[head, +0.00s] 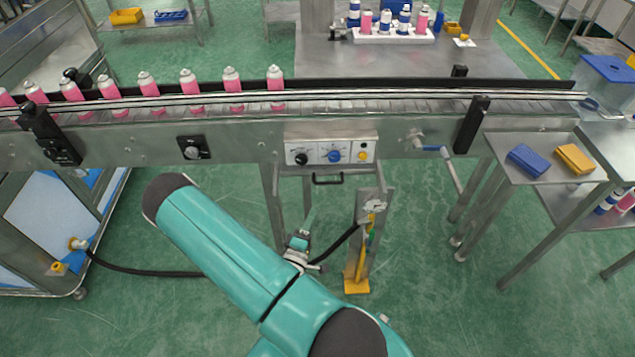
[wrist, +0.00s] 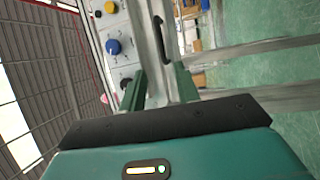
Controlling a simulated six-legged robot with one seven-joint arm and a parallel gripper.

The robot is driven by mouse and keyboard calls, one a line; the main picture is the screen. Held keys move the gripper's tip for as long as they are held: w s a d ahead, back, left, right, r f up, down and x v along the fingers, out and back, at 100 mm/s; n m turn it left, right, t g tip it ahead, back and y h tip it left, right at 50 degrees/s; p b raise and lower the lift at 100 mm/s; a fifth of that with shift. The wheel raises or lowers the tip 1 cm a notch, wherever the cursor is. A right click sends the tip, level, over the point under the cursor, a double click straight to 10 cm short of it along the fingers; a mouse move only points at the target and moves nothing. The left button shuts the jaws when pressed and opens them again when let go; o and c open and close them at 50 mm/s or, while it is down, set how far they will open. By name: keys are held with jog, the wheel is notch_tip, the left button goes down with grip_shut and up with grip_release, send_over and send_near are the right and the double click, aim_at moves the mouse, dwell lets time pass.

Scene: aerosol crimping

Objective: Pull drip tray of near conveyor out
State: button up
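The near conveyor (head: 230,135) runs across the head view with a control box (head: 332,150) on its front. Just under that box is a black bar handle (head: 328,180), which looks like the drip tray's handle; little of the tray itself shows. In the wrist view the handle (wrist: 161,35) stands on a metal face beyond my fingers. My gripper (head: 309,222) is below the handle in the head view, apart from it. Its two green fingers (wrist: 159,78) are spread in the wrist view, with nothing seen held between them.
Pink cans (head: 188,82) line the conveyor belt. A metal post with a yellow foot (head: 357,285) and a black hose stand right of my gripper.

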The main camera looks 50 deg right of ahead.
aim_at(327, 183)
jog(key=x, duration=1.3)
jog(key=shift+w+d+f, duration=0.1)
jog(key=shift+d+f, duration=0.05)
jog(key=shift+d, duration=0.25)
grip_shut()
